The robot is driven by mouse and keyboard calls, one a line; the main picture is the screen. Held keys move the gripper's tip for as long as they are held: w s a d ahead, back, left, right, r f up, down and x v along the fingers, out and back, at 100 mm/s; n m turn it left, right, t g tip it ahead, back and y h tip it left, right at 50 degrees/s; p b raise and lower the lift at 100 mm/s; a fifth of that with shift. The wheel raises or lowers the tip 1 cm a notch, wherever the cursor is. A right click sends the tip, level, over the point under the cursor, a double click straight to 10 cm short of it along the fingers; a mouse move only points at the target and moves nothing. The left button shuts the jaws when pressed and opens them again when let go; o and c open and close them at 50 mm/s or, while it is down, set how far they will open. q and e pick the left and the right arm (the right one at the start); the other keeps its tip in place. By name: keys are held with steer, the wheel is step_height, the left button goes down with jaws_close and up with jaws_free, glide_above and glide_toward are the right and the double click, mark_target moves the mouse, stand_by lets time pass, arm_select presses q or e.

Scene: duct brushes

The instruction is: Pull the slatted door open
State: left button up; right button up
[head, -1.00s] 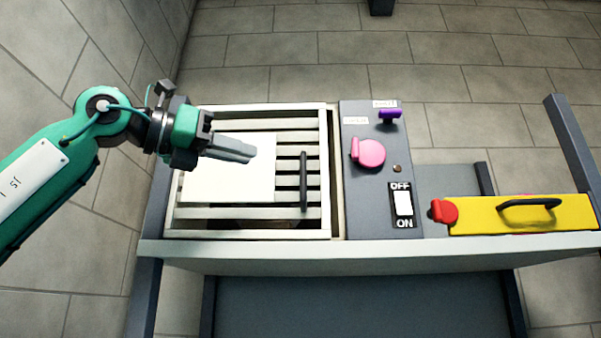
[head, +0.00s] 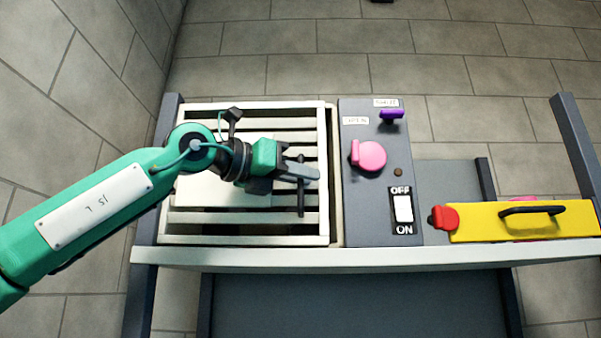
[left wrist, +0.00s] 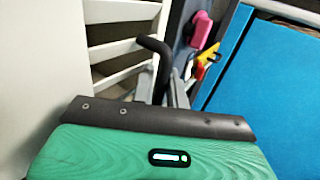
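The slatted door (head: 240,239) is a cream frame with several slats, lying in the left part of the bench top. A plain white panel (head: 196,192) covers part of its slats. Its black bar handle (head: 301,205) is near the door's right side, and it also shows in the left wrist view (left wrist: 154,45). My left gripper (head: 303,173) is over the handle in the head view. In the left wrist view its grey fingers (left wrist: 163,90) stand apart, with the handle bar between them. Whether they touch the bar is hard to tell. My right gripper is not in view.
Right of the door, a grey panel (head: 372,225) carries a pink knob (head: 369,156), a purple knob (head: 392,115) and an ON/OFF switch (head: 403,208). A yellow piece with a black handle (head: 532,210) lies at the right. A wall (head: 70,60) rises at the left.

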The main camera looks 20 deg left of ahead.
arm_select(q)
steer(key=shift+s, duration=0.1)
jaws_close()
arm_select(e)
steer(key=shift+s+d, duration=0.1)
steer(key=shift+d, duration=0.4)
